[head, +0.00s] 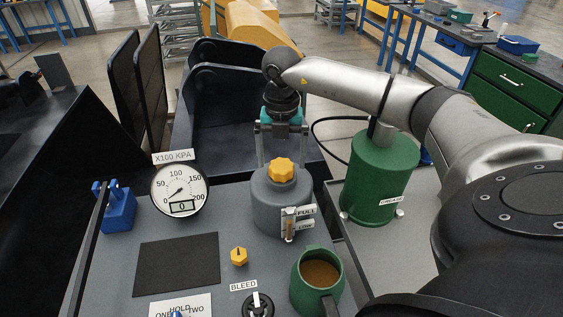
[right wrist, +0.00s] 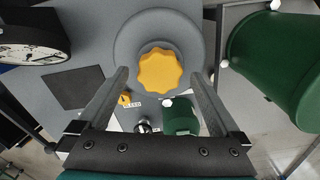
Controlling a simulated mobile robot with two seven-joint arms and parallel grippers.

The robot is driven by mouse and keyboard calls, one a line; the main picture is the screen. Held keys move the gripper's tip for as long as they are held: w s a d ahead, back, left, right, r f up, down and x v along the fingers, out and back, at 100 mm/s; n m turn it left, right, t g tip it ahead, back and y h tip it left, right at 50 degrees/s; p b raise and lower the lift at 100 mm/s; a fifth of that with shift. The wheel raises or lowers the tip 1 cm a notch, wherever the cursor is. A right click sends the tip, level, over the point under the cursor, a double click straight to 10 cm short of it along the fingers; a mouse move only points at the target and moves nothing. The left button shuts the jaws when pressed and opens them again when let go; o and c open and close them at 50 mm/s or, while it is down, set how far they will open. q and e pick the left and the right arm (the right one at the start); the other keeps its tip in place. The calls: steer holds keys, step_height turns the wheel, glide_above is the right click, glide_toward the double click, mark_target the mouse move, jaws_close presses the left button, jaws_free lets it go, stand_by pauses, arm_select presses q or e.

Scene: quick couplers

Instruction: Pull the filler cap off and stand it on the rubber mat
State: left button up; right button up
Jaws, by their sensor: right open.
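The yellow lobed filler cap (head: 281,170) sits on top of the grey reservoir (head: 276,208), which carries a FULL/LOW level gauge. The black rubber mat (head: 177,264) lies flat and bare on the grey panel, left of and nearer than the reservoir. My right gripper (head: 281,150) points down above the cap with its fingers apart. In the right wrist view the cap (right wrist: 160,70) shows between the open fingertips, with gaps on both sides. I cannot tell whether the fingertips reach down to the cap's height. My left gripper is not in view.
A green cylinder (head: 377,178) stands right of the reservoir. A green jug (head: 318,283) of brown liquid, a small yellow fitting (head: 239,257) and the BLEED knob (head: 257,305) lie in front. A round gauge (head: 180,189) and blue block (head: 117,208) stand behind the mat.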

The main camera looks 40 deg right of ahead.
mark_target(281, 165)
steer(key=shift+f, duration=0.7)
steer(key=shift+c, duration=0.4)
steer(key=c, duration=1.4)
steer(key=shift+r+p, duration=1.45)
steer(key=shift+r, duration=0.15)
steer(key=shift+c, duration=0.2)
steer(key=shift+r, duration=0.1)
steer(key=shift+r+p, duration=1.75)
steer(key=shift+r, duration=0.3)
steer(key=shift+f, duration=0.1)
